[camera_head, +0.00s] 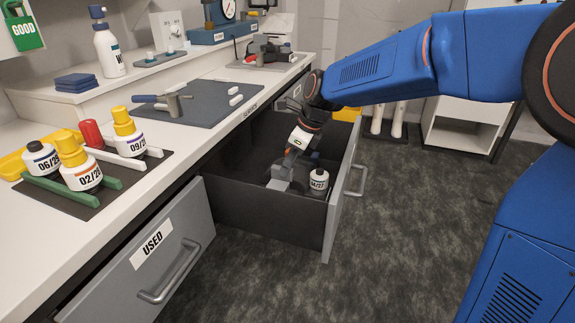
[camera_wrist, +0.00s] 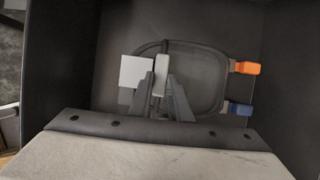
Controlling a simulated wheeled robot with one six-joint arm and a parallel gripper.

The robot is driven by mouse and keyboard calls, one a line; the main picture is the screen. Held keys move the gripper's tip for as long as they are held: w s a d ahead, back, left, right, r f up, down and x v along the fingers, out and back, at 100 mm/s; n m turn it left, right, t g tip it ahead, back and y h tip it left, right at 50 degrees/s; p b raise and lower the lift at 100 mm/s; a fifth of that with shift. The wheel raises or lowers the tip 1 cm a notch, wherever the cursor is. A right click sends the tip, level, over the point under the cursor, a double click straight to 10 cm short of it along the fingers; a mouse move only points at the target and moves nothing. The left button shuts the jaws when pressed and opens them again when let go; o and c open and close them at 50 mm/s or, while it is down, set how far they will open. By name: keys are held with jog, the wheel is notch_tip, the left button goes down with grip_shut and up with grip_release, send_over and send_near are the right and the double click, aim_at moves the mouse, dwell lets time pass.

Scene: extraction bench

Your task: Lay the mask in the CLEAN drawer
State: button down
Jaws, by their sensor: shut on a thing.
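An open dark-lined drawer (camera_head: 265,209) with a grey front stands out from the bench; its label is not in sight. My gripper (camera_head: 280,180) reaches down inside it. In the wrist view my gripper (camera_wrist: 163,88) is shut on the mask (camera_wrist: 213,105), a dark rounded frame with an orange tab, a blue tab and a pale square piece beside the fingers. The mask is low inside the drawer walls; I cannot tell whether it touches the floor. In the head view the mask is mostly hidden by my gripper and the shadow.
The USED drawer (camera_head: 150,262) is nearer, with a bar handle. Several bottles stand on the bench top (camera_head: 185,143) at left. A grey mat (camera_head: 195,103) holds tools.

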jog(key=c, duration=1.6)
grip_release()
jog(key=shift+c, duration=0.2)
jog(key=v, duration=1.2)
